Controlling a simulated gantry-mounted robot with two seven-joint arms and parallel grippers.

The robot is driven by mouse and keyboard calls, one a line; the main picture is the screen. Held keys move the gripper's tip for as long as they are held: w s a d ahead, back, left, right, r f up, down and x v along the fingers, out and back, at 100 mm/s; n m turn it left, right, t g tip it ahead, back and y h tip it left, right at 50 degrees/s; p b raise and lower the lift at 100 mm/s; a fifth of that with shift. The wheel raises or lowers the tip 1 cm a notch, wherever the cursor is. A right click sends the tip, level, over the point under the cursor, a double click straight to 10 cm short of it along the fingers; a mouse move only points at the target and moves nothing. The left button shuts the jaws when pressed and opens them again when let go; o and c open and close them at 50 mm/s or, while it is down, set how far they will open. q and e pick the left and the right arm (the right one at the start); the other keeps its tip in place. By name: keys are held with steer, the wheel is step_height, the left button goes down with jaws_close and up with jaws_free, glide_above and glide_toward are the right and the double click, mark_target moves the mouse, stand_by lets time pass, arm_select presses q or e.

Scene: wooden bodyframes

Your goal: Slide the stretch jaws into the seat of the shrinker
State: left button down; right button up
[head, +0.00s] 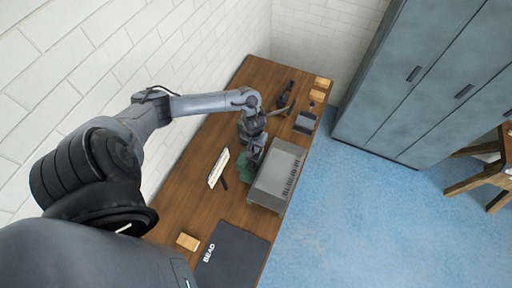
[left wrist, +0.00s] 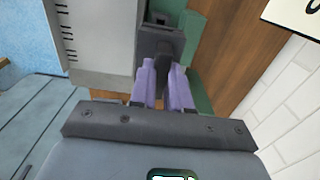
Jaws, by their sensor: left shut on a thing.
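My left gripper (head: 255,148) is over the workbench, at the green shrinker (head: 245,172), and hides part of it. In the left wrist view, its two purple fingers (left wrist: 165,88) are shut on a dark grey block, which I take to be the stretch jaws (left wrist: 160,45). The block is in front of or against the green body of the shrinker (left wrist: 197,60). I cannot tell whether it is in the seat, as the fingers and block hide it. My right gripper is not in view.
A grey box (head: 279,172) stands close on the right of the shrinker. A cream sign (head: 218,167) stands to its left. A dark BEAD mat (head: 232,255) and a wooden block (head: 187,241) lie near. Dark tools (head: 286,95) are at the far end. The wooden bench (head: 196,205) is partly clear.

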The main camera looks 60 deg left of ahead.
mark_target(254, 156)
arm_select(q)
steer(key=shift+w+r, duration=0.1)
steer(key=shift+r, duration=0.05)
steer(key=shift+r+p, duration=0.1)
steer(key=shift+p, duration=0.55)
steer(key=shift+f+b, duration=1.6)
steer(key=shift+f, duration=1.4)
steer(key=shift+p, duration=1.35)
steer(key=shift+f+b, duration=0.85)
steer(key=shift+f, duration=1)
stand_by(0.3)
steer(key=c, duration=1)
jaws_free()
